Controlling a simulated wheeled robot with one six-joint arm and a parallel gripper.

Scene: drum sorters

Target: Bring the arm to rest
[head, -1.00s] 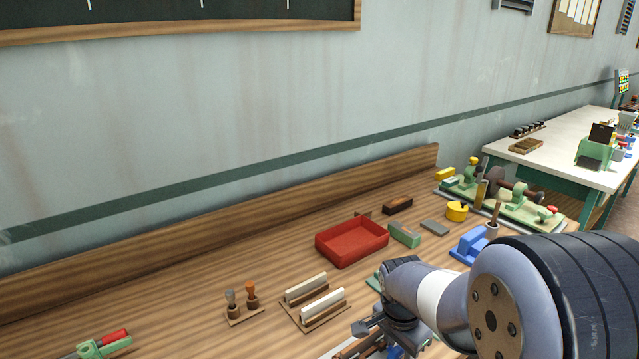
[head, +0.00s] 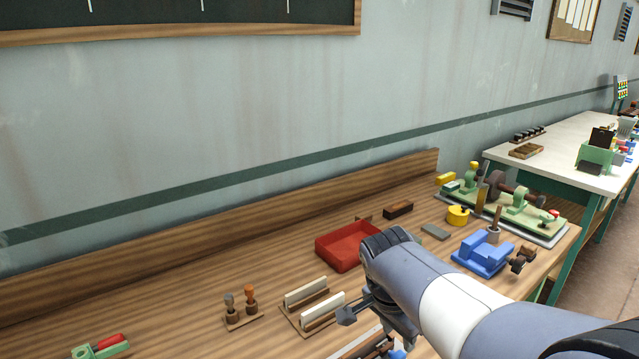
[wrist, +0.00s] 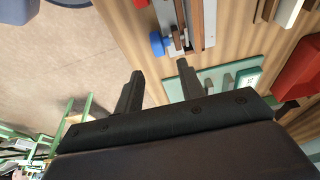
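My gripper (head: 366,314) hangs over the front of the wooden workbench (head: 180,300), with my arm reaching in from the lower right. In the wrist view its two dark fingers (wrist: 160,82) stand apart with nothing between them. Past the fingertips there are a blue knob (wrist: 157,43) on a grey rail and a mint-green plate (wrist: 212,78). They look apart from the fingers. My arm hides part of the bench in the head view.
A red tray (head: 345,247) stands behind my wrist. A blue fixture (head: 483,254), a yellow round piece (head: 458,215) and a green machine (head: 515,203) are to the right. Two stamps (head: 241,304) and a rack (head: 313,305) stand left.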

